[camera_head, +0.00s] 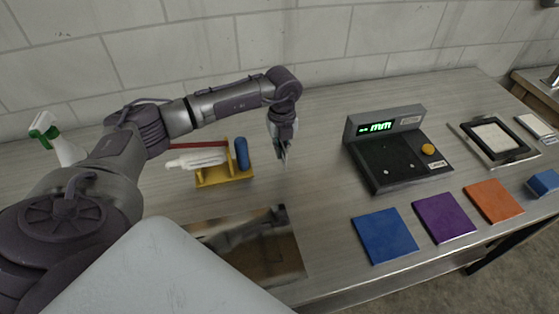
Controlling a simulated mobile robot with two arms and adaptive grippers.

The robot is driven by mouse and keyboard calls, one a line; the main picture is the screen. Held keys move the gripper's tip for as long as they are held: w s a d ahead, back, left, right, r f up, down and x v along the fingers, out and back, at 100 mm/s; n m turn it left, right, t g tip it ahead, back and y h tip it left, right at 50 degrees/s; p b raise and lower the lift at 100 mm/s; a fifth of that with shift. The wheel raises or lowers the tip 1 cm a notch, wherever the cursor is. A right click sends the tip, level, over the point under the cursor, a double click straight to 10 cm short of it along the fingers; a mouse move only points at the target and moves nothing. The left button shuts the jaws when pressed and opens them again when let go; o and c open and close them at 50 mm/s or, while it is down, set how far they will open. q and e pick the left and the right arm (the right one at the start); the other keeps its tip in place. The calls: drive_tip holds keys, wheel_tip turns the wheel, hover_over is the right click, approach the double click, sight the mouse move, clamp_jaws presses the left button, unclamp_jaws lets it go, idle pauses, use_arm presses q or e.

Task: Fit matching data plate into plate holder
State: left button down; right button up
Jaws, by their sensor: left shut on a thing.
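My left gripper (284,153) hangs over the middle of the table, pointing down, left of the gauge. It is shut on a small thin thing that is mostly hidden between the fingers; I cannot tell its markings. A black frame with a pale panel inside (493,138) lies at the right of the table and may be the plate holder. My gripper is well to the left of it. A small pale plate-like piece (537,126) lies beside the frame at the far right. My right gripper is not in view.
A gauge (390,160) with a green "-- mm" display stands right of centre. Blue (384,235), purple (443,217) and orange (493,201) squares line the front; a blue block (543,183) is at right. A yellow holder (225,178), spray bottle (58,143) and reflective sheet (285,262) are left.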

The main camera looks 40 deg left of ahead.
use_arm(q)
drive_tip(key=d+r+b, duration=0.3)
drive_tip(key=d+r, duration=0.3)
drive_tip(key=d, duration=0.4)
drive_tip(key=s+d+n, duration=0.2)
drive_tip(key=s+n, duration=0.6)
drive_tip(key=n, duration=0.5)
drive_tip(key=s+d+n, duration=0.2)
drive_tip(key=s+n, duration=0.6)
drive_tip(key=n, duration=0.5)
drive_tip(key=shift+s+d+f, duration=0.15)
drive_tip(key=shift+s+d, duration=0.15)
drive_tip(key=shift+s, duration=0.1)
